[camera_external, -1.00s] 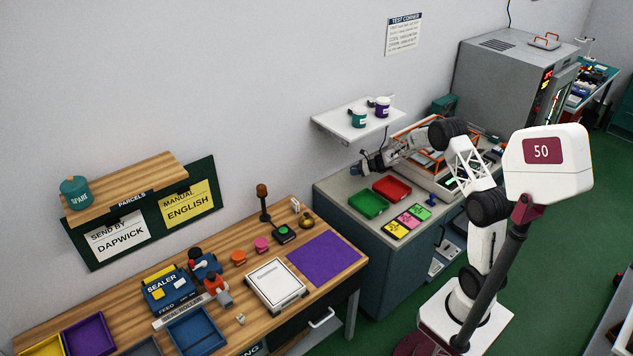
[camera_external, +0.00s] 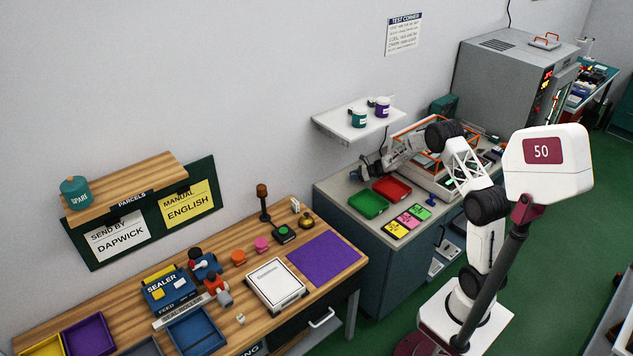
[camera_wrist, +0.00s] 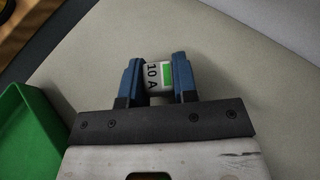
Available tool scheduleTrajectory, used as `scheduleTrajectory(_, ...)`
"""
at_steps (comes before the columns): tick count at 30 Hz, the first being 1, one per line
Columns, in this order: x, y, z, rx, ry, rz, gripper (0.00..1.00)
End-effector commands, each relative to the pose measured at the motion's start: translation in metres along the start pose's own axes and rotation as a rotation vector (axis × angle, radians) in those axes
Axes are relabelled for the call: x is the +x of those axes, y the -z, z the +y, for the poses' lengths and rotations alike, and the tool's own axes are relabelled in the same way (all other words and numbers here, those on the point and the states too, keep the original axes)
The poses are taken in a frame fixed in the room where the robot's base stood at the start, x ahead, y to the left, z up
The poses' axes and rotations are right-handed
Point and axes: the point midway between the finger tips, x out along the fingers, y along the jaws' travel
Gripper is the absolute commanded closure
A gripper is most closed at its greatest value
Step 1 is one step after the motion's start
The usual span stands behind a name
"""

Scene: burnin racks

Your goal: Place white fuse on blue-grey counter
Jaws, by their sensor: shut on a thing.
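The white fuse (camera_wrist: 156,76) with "10 A" lettering and a green patch is between the two blue fingers of my gripper (camera_wrist: 158,80) in the wrist view. My gripper is shut on it. The blue-grey counter's pale top (camera_wrist: 240,62) spreads beneath and around the fuse; whether the fuse touches it I cannot tell. In the external view the counter (camera_external: 345,190) stands right of the wooden bench, and my gripper (camera_external: 361,172) is low over its back left part, behind the green tray. The fuse is too small to make out there.
A green tray (camera_external: 369,204) and a red tray (camera_external: 393,188) lie on the counter. The green tray (camera_wrist: 28,125) is close at left in the wrist view. A shelf (camera_external: 350,124) with cups hangs above. Coloured cards (camera_external: 409,219) lie at the counter's front.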

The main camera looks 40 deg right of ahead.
Motion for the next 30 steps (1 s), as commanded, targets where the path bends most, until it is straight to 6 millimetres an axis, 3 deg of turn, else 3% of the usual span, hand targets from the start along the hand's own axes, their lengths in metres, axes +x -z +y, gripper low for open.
scheduleTrajectory(8,0.001,0.003,0.0,0.0,0.0,0.0,0.96)
scheduleTrajectory(9,0.001,0.003,0.0,0.0,0.0,0.0,0.67)
scheduleTrajectory(13,0.001,0.003,0.0,0.0,0.0,0.0,0.47)
scheduleTrajectory(25,0.0,0.0,0.0,-0.001,0.0,0.0,0.47)
scheduleTrajectory(30,-0.011,0.0,0.0,0.0,0.0,0.0,0.47)
